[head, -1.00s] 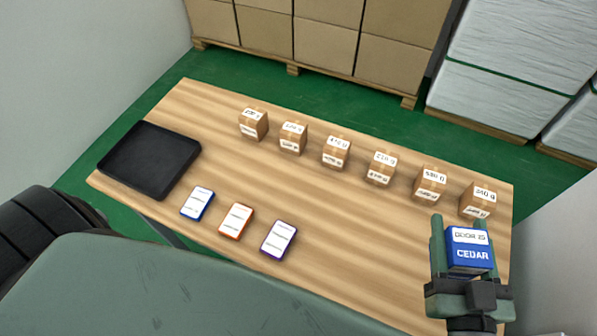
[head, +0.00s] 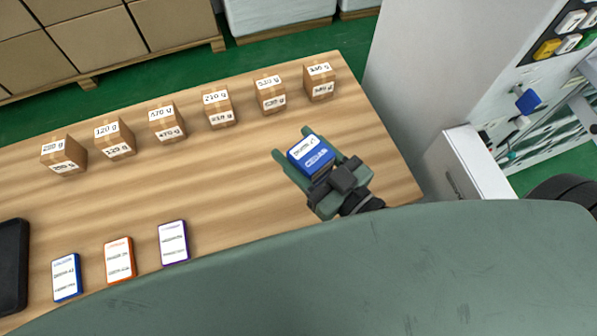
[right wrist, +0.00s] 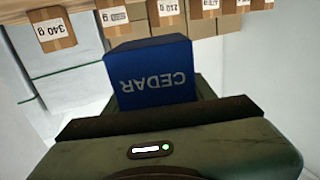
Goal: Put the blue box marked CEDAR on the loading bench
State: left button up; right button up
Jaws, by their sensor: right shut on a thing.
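The blue box marked CEDAR (head: 311,153) is held in my right gripper (head: 307,160), with a finger on each side of it, above the right part of the wooden table. In the right wrist view the blue box (right wrist: 152,75) stands between the fingers, its CEDAR lettering upside down. My right gripper is shut on it. My left gripper is not in the head view. I cannot tell whether the wooden table (head: 225,180) is the loading bench.
Several brown cartons with gram labels stand in a row along the table's far side, one of them (head: 320,82) at the right end. Blue, orange and purple cards (head: 174,242) lie near the front edge, beside a black tray (head: 12,265). A white cabinet (head: 430,80) stands right.

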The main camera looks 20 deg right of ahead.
notch_tip(320, 180, down, 3)
jog(key=shift+f, duration=0.65)
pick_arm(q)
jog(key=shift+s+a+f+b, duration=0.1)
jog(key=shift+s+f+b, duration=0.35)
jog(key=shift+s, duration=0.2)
pick_arm(e)
jog(key=shift+f, duration=1.6)
jog(key=shift+f, duration=0.1)
jog(key=o, duration=1.5)
jog(key=shift+f, duration=0.1)
jog(key=shift+r, duration=0.25)
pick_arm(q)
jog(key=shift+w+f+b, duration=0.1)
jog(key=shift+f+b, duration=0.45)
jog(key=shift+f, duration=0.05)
pick_arm(e)
jog(key=v, duration=1.2)
